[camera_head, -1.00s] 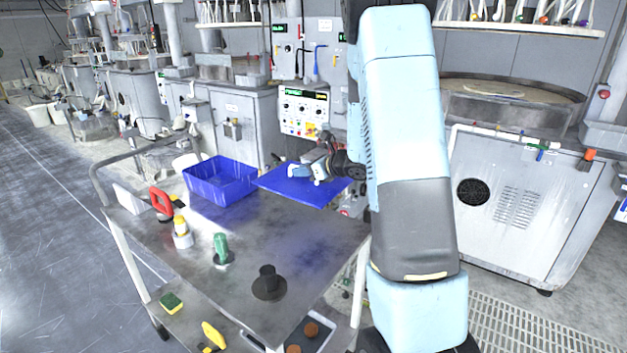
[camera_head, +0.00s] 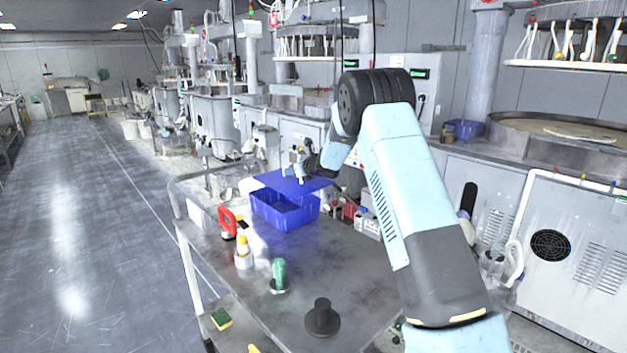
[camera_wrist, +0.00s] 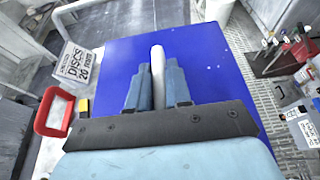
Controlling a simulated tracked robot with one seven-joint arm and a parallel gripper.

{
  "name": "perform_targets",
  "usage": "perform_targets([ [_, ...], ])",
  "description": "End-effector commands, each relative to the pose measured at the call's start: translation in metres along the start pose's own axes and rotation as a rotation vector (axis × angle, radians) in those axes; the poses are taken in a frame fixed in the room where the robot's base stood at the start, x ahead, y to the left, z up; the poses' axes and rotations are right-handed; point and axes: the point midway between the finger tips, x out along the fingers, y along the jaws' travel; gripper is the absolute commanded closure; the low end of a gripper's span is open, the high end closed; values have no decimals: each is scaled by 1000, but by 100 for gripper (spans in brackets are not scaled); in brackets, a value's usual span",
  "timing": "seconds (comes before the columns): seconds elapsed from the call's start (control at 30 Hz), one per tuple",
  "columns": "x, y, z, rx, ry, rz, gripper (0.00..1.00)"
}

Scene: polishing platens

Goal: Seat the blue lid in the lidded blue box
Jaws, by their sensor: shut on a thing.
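The blue lid (camera_head: 312,187) is a flat blue sheet held roughly level in the head view. It sits above the far side of the open blue box (camera_head: 283,216), which stands on the metal cart top. A visible gap between them cannot be judged. My gripper (camera_head: 297,173) is shut on the lid's pale upright handle. In the wrist view both fingers (camera_wrist: 156,82) flank this white handle, and the lid (camera_wrist: 222,85) fills the middle. The lid and my gripper hide what lies beneath in that view, and the box does not show there.
Small bottles (camera_head: 366,221) stand right of the box. A white DISCS box (camera_wrist: 78,67) is left of the lid.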

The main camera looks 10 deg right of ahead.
Motion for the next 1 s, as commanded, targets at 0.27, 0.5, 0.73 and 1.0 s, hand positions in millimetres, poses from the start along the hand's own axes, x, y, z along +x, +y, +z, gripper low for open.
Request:
perform_targets([
  [0.27,32,15,19,2,0,-9,100],
  [0.5,34,16,21,3,0,-9,100],
  [0.73,34,16,21,5,-2,-9,100],
  [1.0,41,16,5,6,0,-8,100],
])
